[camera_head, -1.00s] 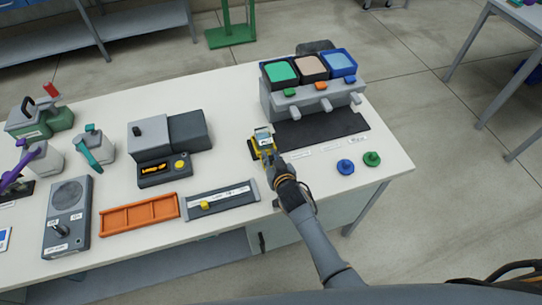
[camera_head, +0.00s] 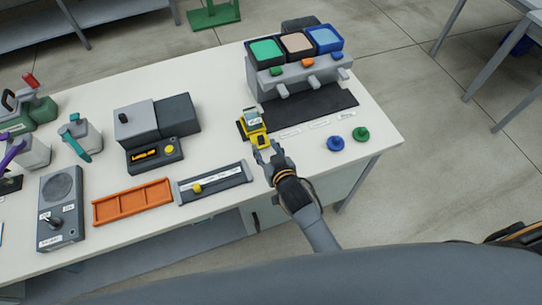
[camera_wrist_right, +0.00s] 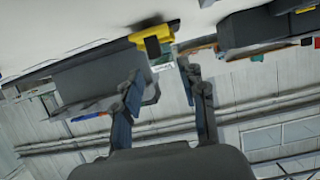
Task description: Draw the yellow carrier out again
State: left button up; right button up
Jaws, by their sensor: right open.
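A yellow carrier (camera_head: 255,130) stands on the white table left of the black mat, with a small pale, dark-edged block in its top. It also shows in the right wrist view (camera_wrist_right: 152,38), where the picture is upside down, beyond the fingertips. My right gripper (camera_head: 265,151) is just in front of the carrier on the near side, its fingers apart and pointing at it. In the right wrist view the gripper (camera_wrist_right: 160,74) has its fingers spread with nothing held between them. A small gap seems to lie between fingertips and carrier. My left gripper is out of view.
Behind the mat (camera_head: 310,105) stands a grey dispenser (camera_head: 300,75) with green, beige and blue bins. A slide rail (camera_head: 215,182) with a yellow knob, an orange frame (camera_head: 133,202) and a grey-black device (camera_head: 155,130) lie left. Blue and green knobs (camera_head: 348,139) sit right.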

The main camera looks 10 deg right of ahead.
jog(key=shift+v, duration=2.35)
jog(key=s+d+r+g+h, duration=0.1)
jog(key=s+d+g, duration=0.25)
jog(key=s, duration=0.35)
jog(key=s+d+r+g+h, duration=0.1)
jog(key=s+d+g, duration=0.2)
jog(key=s+d, duration=0.3)
jog(key=s+d+r+g, duration=0.2)
jog(key=s+d+g, duration=0.1)
jog(key=s, duration=0.6)
notch_tip(320, 180, down, 29)
jog(key=g+b, duration=0.2)
jog(key=s+d+f, duration=0.3)
jog(key=s+f, duration=1.3)
jog(key=s, duration=0.1)
jog(key=shift+s+f+g+h+b, duration=0.25)
jog(key=shift+f+g+h+b, duration=0.05)
jog(key=shift+g, duration=0.05)
